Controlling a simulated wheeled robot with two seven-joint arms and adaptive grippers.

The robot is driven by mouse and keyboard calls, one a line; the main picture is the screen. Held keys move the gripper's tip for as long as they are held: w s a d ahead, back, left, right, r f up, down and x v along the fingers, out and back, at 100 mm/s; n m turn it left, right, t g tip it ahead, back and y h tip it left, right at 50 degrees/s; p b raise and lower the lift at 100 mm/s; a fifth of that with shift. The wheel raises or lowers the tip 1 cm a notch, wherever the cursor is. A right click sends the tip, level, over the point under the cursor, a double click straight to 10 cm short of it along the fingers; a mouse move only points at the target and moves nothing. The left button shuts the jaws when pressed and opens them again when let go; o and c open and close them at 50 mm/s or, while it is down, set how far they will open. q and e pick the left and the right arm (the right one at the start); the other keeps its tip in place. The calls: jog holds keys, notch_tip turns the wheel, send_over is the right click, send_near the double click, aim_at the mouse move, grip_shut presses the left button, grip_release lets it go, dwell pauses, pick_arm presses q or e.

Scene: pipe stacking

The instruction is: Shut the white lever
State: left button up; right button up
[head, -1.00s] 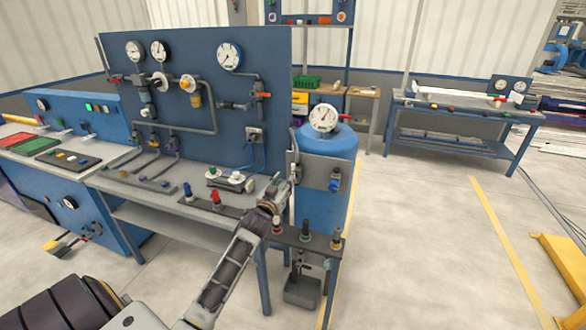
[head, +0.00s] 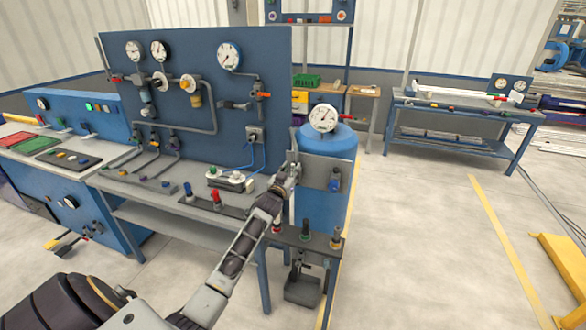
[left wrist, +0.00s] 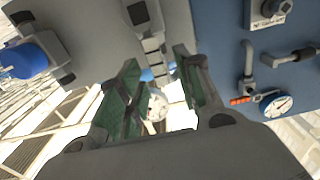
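My left gripper (head: 290,170) is up against the left edge of the grey plate (head: 318,172) in front of the blue tank. In the left wrist view its two green-padded fingers (left wrist: 156,60) are spread apart. A pale banded bar (left wrist: 152,45) runs down from a dark block on the plate, toward the space between the fingertips. It may be the white lever, but I cannot tell for sure, nor whether the fingers touch it. In the head view the gripper hides this spot. My right gripper is not in view.
Below is a dark shelf with coloured knobs (head: 305,232). The blue tank (head: 330,205) with a gauge stands behind. The tall blue panel (head: 185,70) with pipes and gauges rises to the left.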

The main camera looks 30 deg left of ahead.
pick_arm(q)
jog(key=shift+x, duration=1.3)
grip_shut()
